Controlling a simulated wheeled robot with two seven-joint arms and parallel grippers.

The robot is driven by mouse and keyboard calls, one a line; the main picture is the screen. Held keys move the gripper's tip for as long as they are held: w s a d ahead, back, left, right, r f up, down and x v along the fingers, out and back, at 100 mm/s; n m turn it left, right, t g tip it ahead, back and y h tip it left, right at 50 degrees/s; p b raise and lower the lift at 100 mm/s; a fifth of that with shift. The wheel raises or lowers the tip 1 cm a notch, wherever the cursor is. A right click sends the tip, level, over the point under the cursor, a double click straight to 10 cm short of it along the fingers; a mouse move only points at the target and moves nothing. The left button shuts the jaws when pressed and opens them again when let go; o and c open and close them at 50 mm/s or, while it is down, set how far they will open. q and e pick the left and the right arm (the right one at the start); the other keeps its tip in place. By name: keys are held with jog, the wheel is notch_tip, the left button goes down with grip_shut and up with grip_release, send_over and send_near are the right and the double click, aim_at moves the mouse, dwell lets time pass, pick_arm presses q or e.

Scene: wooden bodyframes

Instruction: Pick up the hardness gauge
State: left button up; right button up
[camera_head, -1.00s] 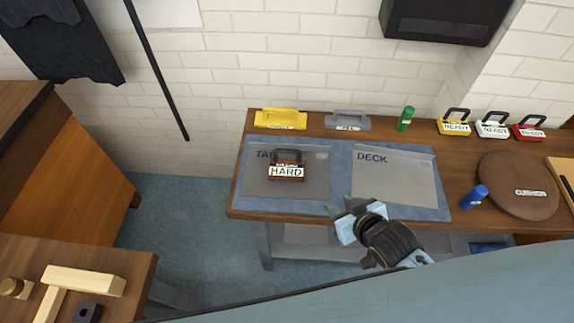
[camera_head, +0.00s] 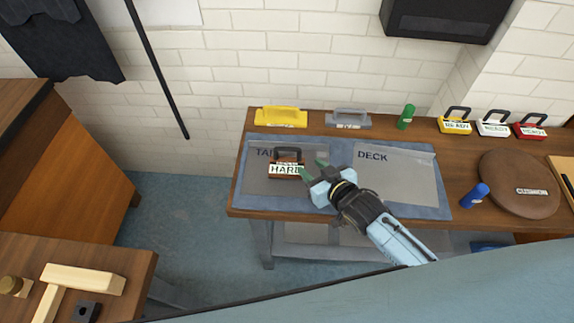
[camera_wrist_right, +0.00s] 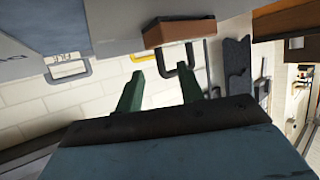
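The hardness gauge (camera_head: 286,169), a brown block with a dark handle and a white label reading "HARD", stands on the left grey panel of the blue mat. My right gripper (camera_head: 313,172) is just to the right of it, its green fingertips close to the label's right end. In the right wrist view the gripper's two green fingers (camera_wrist_right: 160,92) are spread apart with nothing between them. The brown block (camera_wrist_right: 178,30) with its dark handle shows beyond the fingertips there. I cannot tell in the head view whether the fingers touch it. My left gripper is not in view.
The blue mat (camera_head: 345,211) also has a right panel marked "DECK". Behind it stand a yellow holder (camera_head: 281,118), a grey holder (camera_head: 348,121) and a green cylinder (camera_head: 405,117). Several tagged blocks, a blue cylinder (camera_head: 475,195) and a round brown cushion (camera_head: 520,184) are at the right.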

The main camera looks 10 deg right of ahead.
aim_at(300, 156)
jog(key=x, duration=0.5)
jog(key=shift+w+r, duration=0.2)
jog(key=shift+r, duration=0.2)
jog(key=shift+c, duration=0.4)
grip_shut()
